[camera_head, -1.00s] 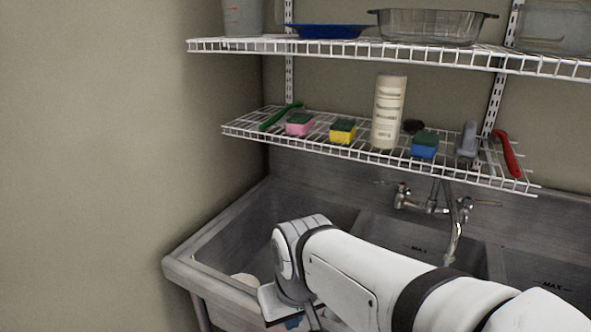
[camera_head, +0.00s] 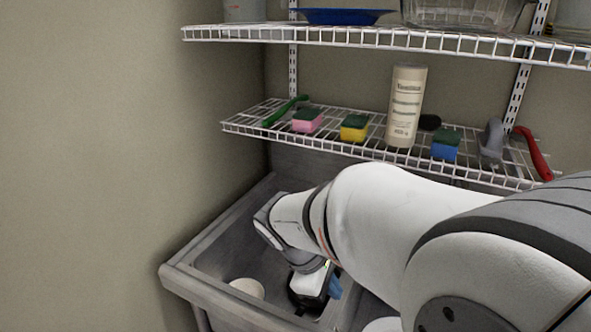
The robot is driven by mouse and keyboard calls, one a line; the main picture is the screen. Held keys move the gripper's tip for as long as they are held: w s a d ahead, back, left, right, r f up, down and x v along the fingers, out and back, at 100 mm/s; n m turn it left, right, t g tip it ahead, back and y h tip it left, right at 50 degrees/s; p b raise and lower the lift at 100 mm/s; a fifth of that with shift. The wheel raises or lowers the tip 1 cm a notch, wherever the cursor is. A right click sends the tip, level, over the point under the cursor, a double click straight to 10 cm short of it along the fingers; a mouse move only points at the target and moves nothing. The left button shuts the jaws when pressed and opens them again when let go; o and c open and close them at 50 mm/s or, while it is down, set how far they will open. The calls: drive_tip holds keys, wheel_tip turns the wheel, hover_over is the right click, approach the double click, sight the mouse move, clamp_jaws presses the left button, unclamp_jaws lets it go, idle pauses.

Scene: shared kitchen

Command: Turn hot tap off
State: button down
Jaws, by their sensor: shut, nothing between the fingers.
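The taps are hidden now behind my white arm, which fills the middle and right of the view. My gripper (camera_head: 325,290) shows low over the left part of the steel sink (camera_head: 190,272), with a black and white body and a blue part at its side. It is shut, with nothing seen held in it. No contact with a tap handle shows.
A round pale dish (camera_head: 247,288) lies in the left basin. A wire shelf (camera_head: 290,139) above the sink holds sponges, a white canister (camera_head: 404,106) and brushes. A higher shelf (camera_head: 330,36) holds dishes. A bare wall (camera_head: 90,160) stands at the left.

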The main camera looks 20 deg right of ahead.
drive_tip(key=w+d+n+t+h, duration=0.1)
drive_tip(key=w+d+n+h, duration=0.3)
drive_tip(key=w+d+n, duration=0.3)
drive_tip(key=w+d+n+t+h, duration=0.2)
drive_tip(key=w+d+n+h, duration=0.3)
drive_tip(key=w+d+n, duration=0.3)
drive_tip(key=w+d+n+t+h, duration=0.1)
drive_tip(key=w+d+n+h, duration=0.4)
drive_tip(key=d+n, duration=0.8)
drive_tip(key=shift+w+d, duration=1.7)
drive_tip(key=shift+d, duration=0.55)
